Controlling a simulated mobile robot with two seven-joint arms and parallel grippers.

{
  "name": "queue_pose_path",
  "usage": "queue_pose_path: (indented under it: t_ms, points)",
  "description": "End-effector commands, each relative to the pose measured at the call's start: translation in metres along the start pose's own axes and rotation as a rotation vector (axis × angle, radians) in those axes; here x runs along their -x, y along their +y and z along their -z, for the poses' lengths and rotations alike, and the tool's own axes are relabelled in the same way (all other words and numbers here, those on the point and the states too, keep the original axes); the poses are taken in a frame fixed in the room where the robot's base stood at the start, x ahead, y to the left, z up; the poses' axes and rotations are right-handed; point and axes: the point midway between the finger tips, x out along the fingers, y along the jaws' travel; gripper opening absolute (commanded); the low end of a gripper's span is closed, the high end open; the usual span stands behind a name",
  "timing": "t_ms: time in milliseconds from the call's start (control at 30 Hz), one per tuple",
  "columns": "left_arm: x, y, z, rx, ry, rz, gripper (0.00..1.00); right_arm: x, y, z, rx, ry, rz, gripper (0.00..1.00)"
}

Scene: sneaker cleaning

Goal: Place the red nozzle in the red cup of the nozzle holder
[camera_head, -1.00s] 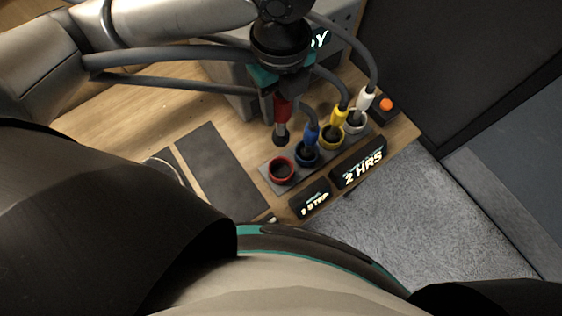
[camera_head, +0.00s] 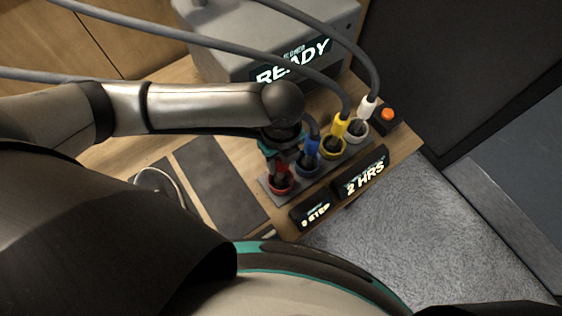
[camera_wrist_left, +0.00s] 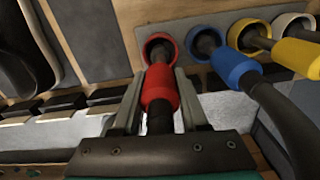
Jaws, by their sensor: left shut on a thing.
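My left gripper (camera_head: 279,163) is shut on the red nozzle (camera_wrist_left: 160,86), its fingers on both sides of the red body in the wrist view. The nozzle's dark tip points into the red cup (camera_wrist_left: 146,46) and appears to be inside its rim. In the head view the red cup (camera_head: 293,187) is the nearest cup of the grey nozzle holder (camera_head: 264,184), directly below my gripper, which hides most of the nozzle. How deep the tip sits cannot be told. My right gripper is not in view.
Blue (camera_head: 312,147), yellow (camera_head: 339,127) and white (camera_head: 368,107) nozzles stand in their cups, with hoses arching overhead. A grey machine marked READY (camera_head: 290,62) stands behind. Displays (camera_head: 361,174) line the front edge. A dark mat (camera_head: 215,185) lies left; a shoe (camera_head: 158,185) is beyond it.

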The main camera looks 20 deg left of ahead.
Motion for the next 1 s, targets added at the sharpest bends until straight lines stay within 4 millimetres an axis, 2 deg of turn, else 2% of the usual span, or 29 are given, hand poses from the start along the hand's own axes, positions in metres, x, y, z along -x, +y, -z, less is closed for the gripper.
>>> queue_pose_path:
  t_ms: [33, 133, 533, 567, 800, 1000]
  points:
    - [-0.009, 0.000, 0.001, 0.000, 0.001, 0.000, 0.00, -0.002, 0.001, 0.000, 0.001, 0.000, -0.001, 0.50]
    - [-0.018, 0.000, 0.001, -0.001, 0.001, 0.000, 0.00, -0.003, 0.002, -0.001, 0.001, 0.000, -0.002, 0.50]
    - [-0.023, 0.000, 0.000, -0.001, 0.000, 0.001, 0.00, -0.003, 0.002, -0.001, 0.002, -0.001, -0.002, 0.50]
    - [-0.024, 0.000, 0.000, -0.001, 0.000, 0.000, 0.45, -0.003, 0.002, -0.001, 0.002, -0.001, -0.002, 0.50]
    - [-0.023, 0.000, 0.000, -0.001, 0.000, 0.000, 0.72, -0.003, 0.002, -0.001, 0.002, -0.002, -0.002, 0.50]
    - [-0.023, 0.000, 0.000, -0.001, 0.000, 0.000, 0.74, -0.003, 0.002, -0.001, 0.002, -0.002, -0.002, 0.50]
